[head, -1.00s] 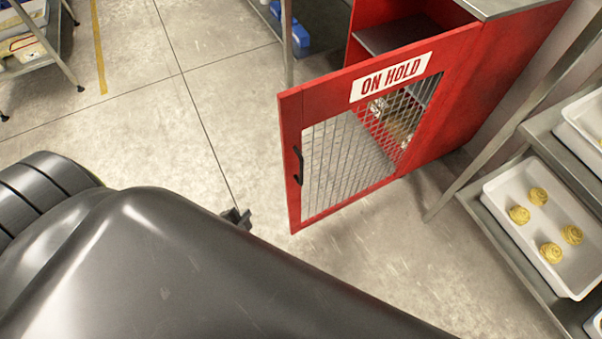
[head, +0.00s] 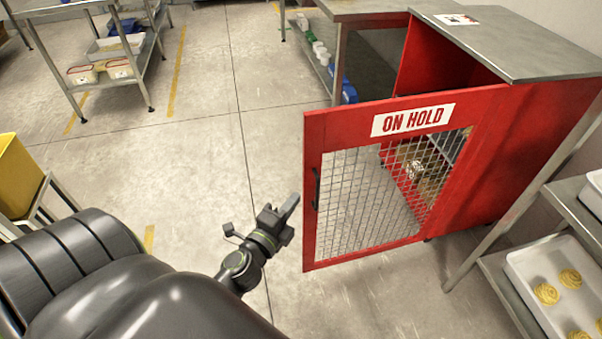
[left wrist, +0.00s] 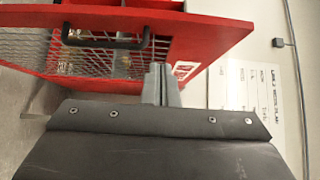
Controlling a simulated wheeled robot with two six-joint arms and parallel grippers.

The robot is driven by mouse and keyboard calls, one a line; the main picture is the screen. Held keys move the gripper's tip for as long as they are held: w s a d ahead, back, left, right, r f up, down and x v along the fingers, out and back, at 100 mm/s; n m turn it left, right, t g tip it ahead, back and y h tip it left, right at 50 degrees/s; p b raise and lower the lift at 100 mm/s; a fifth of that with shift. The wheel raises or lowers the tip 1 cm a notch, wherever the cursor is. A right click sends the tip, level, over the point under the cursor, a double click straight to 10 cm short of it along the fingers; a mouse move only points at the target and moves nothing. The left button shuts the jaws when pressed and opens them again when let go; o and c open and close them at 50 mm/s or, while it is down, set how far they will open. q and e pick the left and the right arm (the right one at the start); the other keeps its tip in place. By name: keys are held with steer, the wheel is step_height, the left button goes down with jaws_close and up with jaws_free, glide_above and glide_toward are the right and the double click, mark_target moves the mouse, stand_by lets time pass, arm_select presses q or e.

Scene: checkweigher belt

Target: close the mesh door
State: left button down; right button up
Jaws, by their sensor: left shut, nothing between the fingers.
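The red mesh door (head: 313,215) with its "ON HOLD" sign stands open, swung out from the red cabinet (head: 500,150). Its black handle (head: 316,188) is on the door's left edge. My left gripper (head: 289,207) is shut and empty, just left of that edge in the head view, with a small gap showing in the picture. In the left wrist view, the door (left wrist: 205,35) and handle (left wrist: 105,42) lie beyond the shut fingers (left wrist: 160,84). I cannot tell whether the fingertips touch the door. My right gripper is not in view.
A rack (head: 490,265) with trays of pastries (head: 546,293) stands close on the right. A steel table (head: 350,8) is behind, a shelf cart (head: 145,60) at the back left, and a yellow bin (head: 15,175) at left. The floor (head: 200,150) between is clear.

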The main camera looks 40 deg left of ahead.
arm_select(q)
steer(key=p, duration=0.1)
glide_toward(309, 164)
steer(key=w+d, duration=0.3)
steer(key=shift+w+a+r+b, duration=0.1)
steer(key=shift+w+a+b, duration=0.05)
steer(key=shift+w+a, duration=0.65)
steer(key=shift+w+a+b, duration=0.15)
steer(key=shift+w+a, duration=0.45)
steer(key=shift+a, duration=0.35)
